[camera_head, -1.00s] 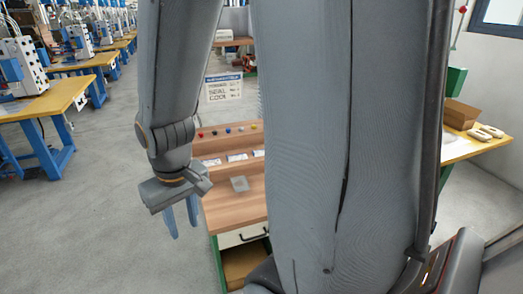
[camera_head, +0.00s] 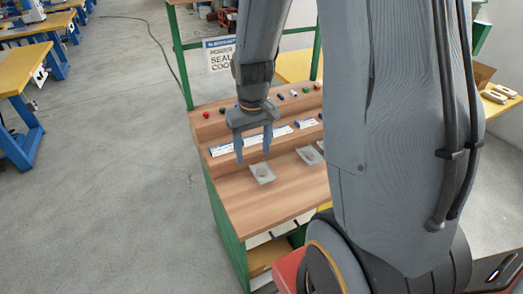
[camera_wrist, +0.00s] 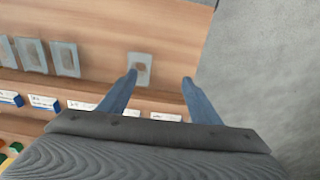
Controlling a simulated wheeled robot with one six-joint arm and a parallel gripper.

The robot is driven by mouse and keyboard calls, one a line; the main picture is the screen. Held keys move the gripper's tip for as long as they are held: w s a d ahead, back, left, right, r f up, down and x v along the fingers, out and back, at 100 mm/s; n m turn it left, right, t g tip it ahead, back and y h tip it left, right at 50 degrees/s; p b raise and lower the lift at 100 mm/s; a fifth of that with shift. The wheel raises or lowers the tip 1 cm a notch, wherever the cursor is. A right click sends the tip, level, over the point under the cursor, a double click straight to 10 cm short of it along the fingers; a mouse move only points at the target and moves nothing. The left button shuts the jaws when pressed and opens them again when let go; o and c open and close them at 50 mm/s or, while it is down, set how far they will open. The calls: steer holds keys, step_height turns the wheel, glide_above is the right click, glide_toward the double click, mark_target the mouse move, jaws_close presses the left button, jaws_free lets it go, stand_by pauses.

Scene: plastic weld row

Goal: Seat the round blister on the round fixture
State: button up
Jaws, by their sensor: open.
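My gripper (camera_head: 253,156) is open and empty above the wooden workbench, fingers pointing down. A small clear tray-like pack (camera_head: 262,173) with a round mark in its middle lies on the bench top, just below the fingers and apart from them. I take it for the round blister. In the wrist view the same pack (camera_wrist: 139,68) shows near the tip of the left finger, left of the middle of the jaw gap (camera_wrist: 160,76). I cannot make out a round fixture in these frames.
More clear packs (camera_wrist: 65,58) lie in a row along the bench (camera_head: 285,190). A stepped shelf behind carries label cards (camera_head: 222,149) and coloured knobs (camera_head: 206,112). A sign (camera_head: 220,55) hangs at the back. Open floor (camera_head: 120,150) lies to the left.

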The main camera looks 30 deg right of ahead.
glide_toward(262, 166)
steer(key=s+a, duration=0.1)
steer(key=s, duration=0.1)
steer(key=shift+g, duration=0.3)
steer(key=shift+s+a+f+b, duration=0.1)
steer(key=shift+a+f+b, duration=0.05)
steer(key=shift+f+b, duration=1.4)
steer(key=shift+s+a+f+b, duration=0.1)
steer(key=shift+f+b, duration=1.05)
steer(key=shift+f, duration=0.7)
steer(key=c, duration=0.6)
steer(key=shift+c, duration=0.2)
steer(key=shift+r, duration=0.2)
steer(key=shift+r+p, duration=1.9)
steer(key=shift+r, duration=0.2)
